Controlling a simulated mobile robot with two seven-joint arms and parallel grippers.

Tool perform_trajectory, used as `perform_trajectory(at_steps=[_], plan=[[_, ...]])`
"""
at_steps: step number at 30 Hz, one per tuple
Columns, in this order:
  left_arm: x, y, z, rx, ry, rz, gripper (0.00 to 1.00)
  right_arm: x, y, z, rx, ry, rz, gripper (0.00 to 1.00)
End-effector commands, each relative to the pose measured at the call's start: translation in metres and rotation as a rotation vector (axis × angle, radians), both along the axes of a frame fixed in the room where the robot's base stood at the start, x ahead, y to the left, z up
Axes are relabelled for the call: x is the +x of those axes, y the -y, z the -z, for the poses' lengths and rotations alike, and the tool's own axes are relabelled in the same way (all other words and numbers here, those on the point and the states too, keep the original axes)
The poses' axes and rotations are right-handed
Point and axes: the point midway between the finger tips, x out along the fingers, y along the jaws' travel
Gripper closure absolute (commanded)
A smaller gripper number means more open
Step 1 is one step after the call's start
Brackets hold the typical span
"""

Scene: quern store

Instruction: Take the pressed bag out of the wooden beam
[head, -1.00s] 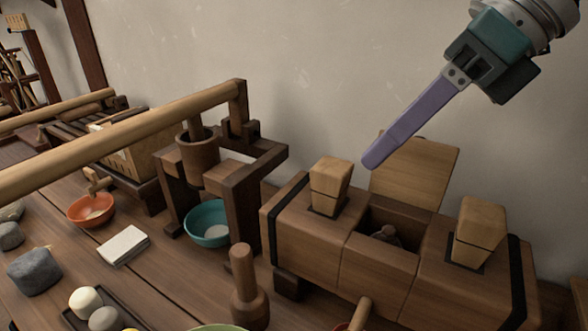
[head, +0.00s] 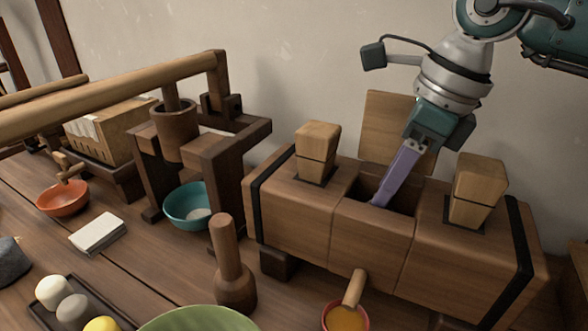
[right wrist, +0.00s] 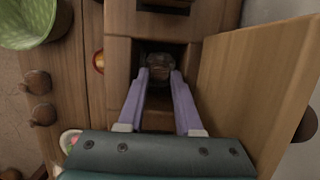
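The wooden beam (head: 300,215) is a thick block with dark bands at both ends, a wedge on either side of an open square cavity, and an upright board behind. My right gripper (head: 379,202) reaches down into the cavity. In the right wrist view its two purple fingers (right wrist: 160,76) are apart. The brown pressed bag (right wrist: 158,64) lies in the cavity at the fingertips, roughly between them; I cannot tell whether they touch it. The bag is hidden in the head view. My left gripper is not in view.
The wedges (head: 317,150) (head: 477,190) and the upright board (head: 392,128) stand close around the cavity. A wooden mallet (head: 233,270), an orange-filled bowl (head: 346,318) and a green bowl (head: 200,320) are in front. A lever press with a teal bowl (head: 188,205) stands left.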

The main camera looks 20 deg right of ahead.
Motion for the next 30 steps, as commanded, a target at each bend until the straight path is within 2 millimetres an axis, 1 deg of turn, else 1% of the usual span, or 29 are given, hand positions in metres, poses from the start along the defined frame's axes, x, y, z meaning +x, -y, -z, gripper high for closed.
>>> perform_trajectory(at_steps=[2,7,8,16,17,30], plan=[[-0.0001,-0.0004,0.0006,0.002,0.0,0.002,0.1,0.0003,-0.0009,0.0035,0.001,-0.001,0.0,0.66],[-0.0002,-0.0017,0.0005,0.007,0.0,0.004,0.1,0.0005,-0.0008,0.0033,0.001,-0.001,0.0,0.66],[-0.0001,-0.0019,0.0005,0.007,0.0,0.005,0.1,0.0005,-0.0008,0.0032,0.001,-0.001,0.0,0.68],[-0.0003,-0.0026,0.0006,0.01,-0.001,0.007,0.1,0.0006,-0.0007,0.0029,0.001,0.001,0.0,0.99],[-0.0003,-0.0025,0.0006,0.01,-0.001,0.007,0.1,0.0006,-0.0008,0.0027,0.001,0.001,0.0,1.0],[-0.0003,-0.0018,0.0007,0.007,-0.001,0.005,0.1,0.0007,-0.0007,0.0025,0.001,0.001,0.0,1.0]])
